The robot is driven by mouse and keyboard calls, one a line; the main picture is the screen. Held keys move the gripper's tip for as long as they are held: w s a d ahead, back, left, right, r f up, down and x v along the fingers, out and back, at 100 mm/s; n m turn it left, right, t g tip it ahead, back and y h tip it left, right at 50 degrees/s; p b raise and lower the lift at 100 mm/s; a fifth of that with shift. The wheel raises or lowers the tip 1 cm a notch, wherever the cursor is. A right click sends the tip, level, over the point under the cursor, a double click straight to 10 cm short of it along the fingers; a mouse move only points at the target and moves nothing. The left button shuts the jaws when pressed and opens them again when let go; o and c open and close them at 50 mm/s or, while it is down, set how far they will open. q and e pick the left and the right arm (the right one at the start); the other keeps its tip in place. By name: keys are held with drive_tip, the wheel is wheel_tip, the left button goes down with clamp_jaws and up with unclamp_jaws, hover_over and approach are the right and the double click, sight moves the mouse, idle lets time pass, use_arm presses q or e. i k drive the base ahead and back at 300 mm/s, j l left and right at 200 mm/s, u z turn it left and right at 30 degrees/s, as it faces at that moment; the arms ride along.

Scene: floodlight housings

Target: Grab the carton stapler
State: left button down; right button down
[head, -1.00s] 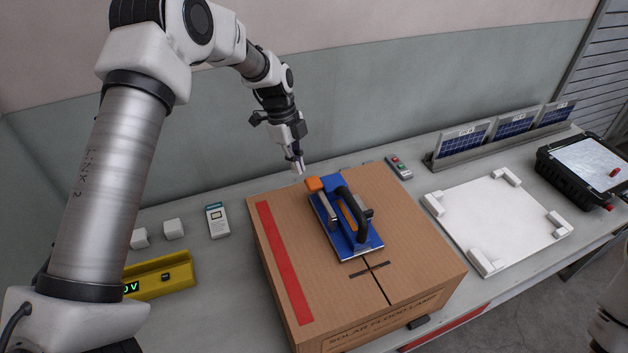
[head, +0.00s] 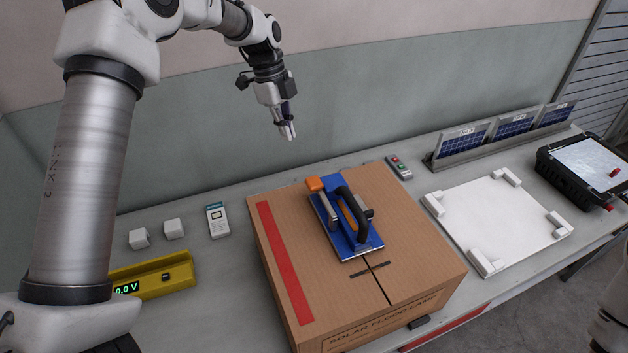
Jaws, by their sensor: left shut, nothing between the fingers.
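The carton stapler (head: 345,225), blue with a black handle and an orange knob, lies on top of the closed cardboard carton (head: 410,235). My left gripper (head: 290,134) is shut and empty. It hangs in the air above and behind the stapler, up and to the left of it in the head view, with its fingers pointing down, apart from the stapler. My right gripper is out of the picture.
A white panel with corner blocks (head: 495,222), solar panels in a rack (head: 512,126) and a black case (head: 585,170) stand on the right. A small meter (head: 217,220), white cubes and a yellow voltage display (head: 155,278) are on the left. A button box (head: 398,167) lies behind the carton.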

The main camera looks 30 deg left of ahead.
sight(355, 237)
drive_tip(key=k+l, duration=1.1)
drive_tip(key=k, duration=0.2)
